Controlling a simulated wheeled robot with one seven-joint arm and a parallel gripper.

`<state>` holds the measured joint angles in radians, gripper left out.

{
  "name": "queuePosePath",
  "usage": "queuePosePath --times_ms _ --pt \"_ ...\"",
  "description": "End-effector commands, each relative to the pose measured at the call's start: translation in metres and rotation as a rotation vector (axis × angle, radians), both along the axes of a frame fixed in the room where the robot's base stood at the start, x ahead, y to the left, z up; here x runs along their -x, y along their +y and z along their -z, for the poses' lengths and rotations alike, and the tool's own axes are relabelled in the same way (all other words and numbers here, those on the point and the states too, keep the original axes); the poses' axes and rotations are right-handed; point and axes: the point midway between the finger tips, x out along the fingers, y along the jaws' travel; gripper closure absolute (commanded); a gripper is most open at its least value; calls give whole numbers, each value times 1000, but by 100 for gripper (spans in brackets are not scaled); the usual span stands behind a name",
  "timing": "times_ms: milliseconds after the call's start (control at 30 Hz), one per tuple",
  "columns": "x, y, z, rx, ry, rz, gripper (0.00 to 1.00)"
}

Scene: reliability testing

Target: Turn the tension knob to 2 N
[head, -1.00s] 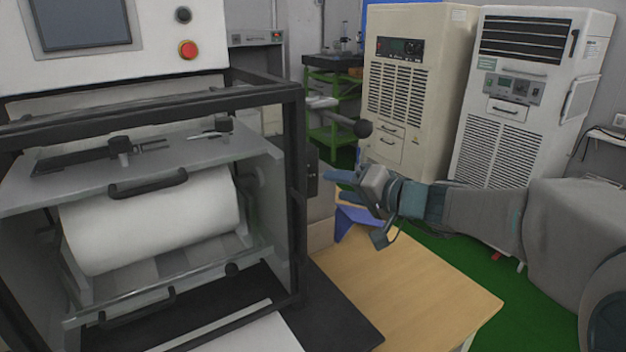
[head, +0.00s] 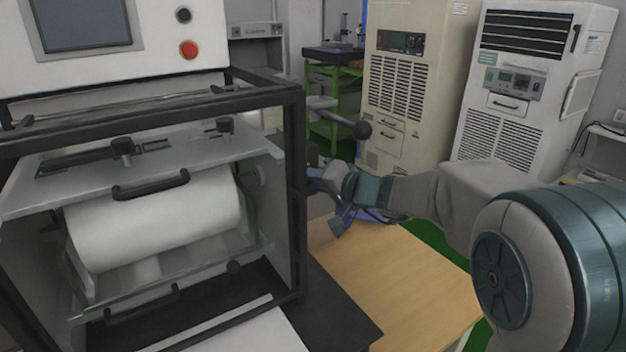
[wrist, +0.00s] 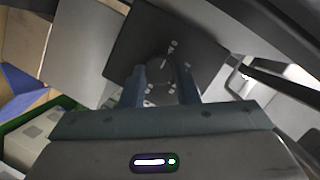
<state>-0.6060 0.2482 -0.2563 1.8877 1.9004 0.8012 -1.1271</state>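The tension knob (wrist: 158,72) is a dark round knob with a pale pointer line, on a dark panel (wrist: 202,60) with small light marks around it. I cannot read the marks' values in the wrist view. My gripper (wrist: 161,76) faces the panel with its two blue-grey fingers apart, one on each side of the knob. The fingertips are near or beside the knob; I cannot tell whether they touch it. In the head view, my gripper (head: 315,178) is at the right side of the machine frame (head: 297,200), and the knob is hidden there.
A lever with a dark ball end (head: 362,130) sticks out above my gripper. A wooden table (head: 395,275) lies below. A blue object (head: 345,217) is partly hidden behind my arm. Two tall cabinets (head: 412,85) (head: 515,105) stand behind.

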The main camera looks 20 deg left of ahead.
Motion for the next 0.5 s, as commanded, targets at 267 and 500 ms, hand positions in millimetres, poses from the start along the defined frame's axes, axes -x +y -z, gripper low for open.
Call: queuePosePath --times_ms 267,500 --pt "0 -1 1 -3 5 1 95" --pt "-1 -2 5 -50 57 2 95"
